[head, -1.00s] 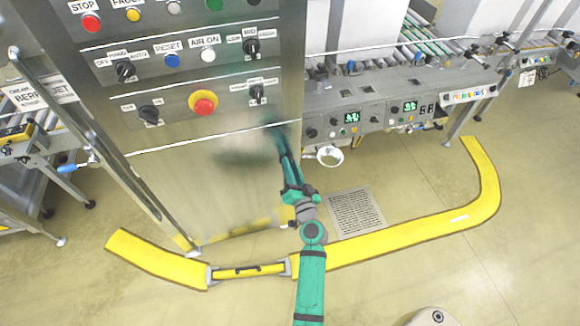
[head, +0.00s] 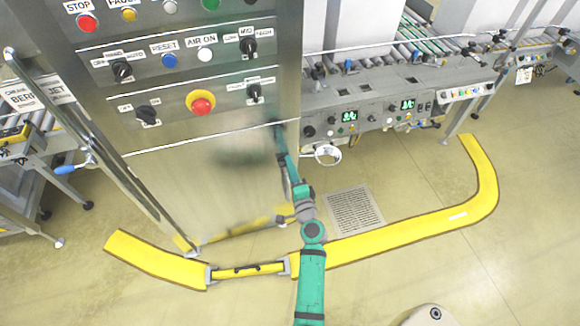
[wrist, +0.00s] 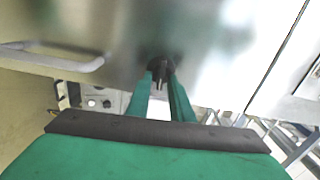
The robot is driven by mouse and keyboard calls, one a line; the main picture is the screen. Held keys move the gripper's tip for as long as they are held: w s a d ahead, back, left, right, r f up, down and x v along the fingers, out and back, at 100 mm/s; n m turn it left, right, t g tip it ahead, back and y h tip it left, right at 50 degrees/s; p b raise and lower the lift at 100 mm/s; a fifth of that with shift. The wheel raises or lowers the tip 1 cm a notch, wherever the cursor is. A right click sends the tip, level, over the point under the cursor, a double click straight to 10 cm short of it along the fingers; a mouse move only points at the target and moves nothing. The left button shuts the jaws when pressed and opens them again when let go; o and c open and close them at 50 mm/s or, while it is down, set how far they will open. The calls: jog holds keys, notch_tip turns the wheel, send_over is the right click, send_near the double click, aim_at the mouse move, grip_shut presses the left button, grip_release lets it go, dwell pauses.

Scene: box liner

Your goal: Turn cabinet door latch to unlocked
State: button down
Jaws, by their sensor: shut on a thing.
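The cabinet door (head: 190,180) is a brushed steel panel below the rows of switches. In the wrist view, a small dark latch (wrist: 159,64) stands out from the steel face between the tips of my green fingers. My gripper (wrist: 161,82) is shut on this latch, a finger on either side. In the head view, my gripper (head: 278,125) is at the right edge of the door, just under the white line, and the latch is too small and covered to make out. I cannot read the latch's lock marking.
Above the door is a panel with a red emergency button (head: 201,102) and several rotary switches. A conveyor control box (head: 370,112) stands close on the right. A yellow floor barrier (head: 400,236) curves round the cabinet's front. A bar handle (wrist: 60,58) shows in the wrist view.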

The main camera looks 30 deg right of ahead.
jog(key=shift+m, duration=0.5)
jog(key=shift+f, duration=0.1)
jog(key=c, duration=1.9)
grip_release()
jog(key=shift+o, duration=0.2)
jog(key=v, duration=1)
jog(key=shift+s+a, duration=0.15)
jog(key=shift+s, duration=0.25)
